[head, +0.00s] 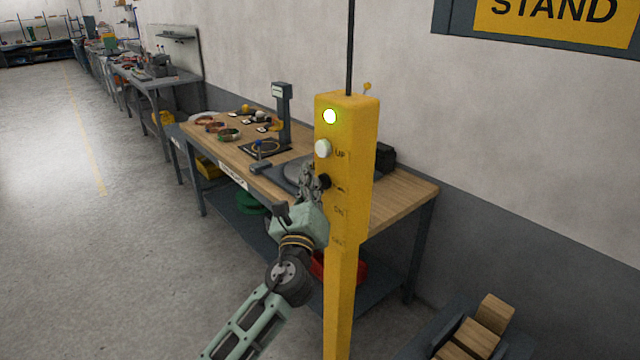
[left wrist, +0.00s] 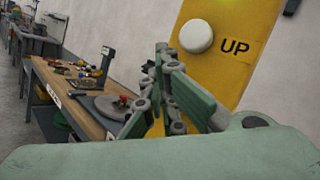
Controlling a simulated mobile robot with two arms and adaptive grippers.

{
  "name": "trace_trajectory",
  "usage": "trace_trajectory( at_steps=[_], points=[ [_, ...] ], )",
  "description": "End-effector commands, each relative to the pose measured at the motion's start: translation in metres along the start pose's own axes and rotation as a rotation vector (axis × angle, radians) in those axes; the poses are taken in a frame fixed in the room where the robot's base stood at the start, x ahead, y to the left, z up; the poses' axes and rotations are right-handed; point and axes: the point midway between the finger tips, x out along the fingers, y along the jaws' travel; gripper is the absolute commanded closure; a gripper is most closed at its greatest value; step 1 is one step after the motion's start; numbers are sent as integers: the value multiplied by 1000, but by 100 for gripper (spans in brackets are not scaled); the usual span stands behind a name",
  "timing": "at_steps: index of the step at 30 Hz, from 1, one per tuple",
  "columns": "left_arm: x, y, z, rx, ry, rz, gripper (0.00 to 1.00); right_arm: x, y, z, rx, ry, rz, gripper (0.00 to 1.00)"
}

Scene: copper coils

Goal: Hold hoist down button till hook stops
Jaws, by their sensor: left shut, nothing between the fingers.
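The yellow hoist pendant (head: 358,200) hangs upright from a dark cable. A lit lamp (head: 330,116) is near its top. Below it are a white button (head: 323,148) marked UP and a black button (head: 324,181). My left gripper (head: 310,170) is shut and empty, its tips beside the black button and below the white one. I cannot tell whether they touch the black button. In the left wrist view the closed fingers (left wrist: 162,50) stand before the yellow face, left of and below the white button (left wrist: 196,36). The black button is hidden there. No hook shows.
A wooden-topped workbench (head: 408,196) stands behind the pendant, with coils, a post and a dark round plate on it. A dark stand with wooden blocks (head: 480,335) is at the lower right. The floor (head: 90,250) at left is clear.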

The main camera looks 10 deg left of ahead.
Motion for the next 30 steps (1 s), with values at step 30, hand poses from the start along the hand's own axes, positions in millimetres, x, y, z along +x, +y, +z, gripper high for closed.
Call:
trace_trajectory(
  at_steps=[30],
  points=[
    [-17, 13, 13, 1, 0, 1, 100, -10, 0, -1, 0, 0, 0, 100]
  ],
)
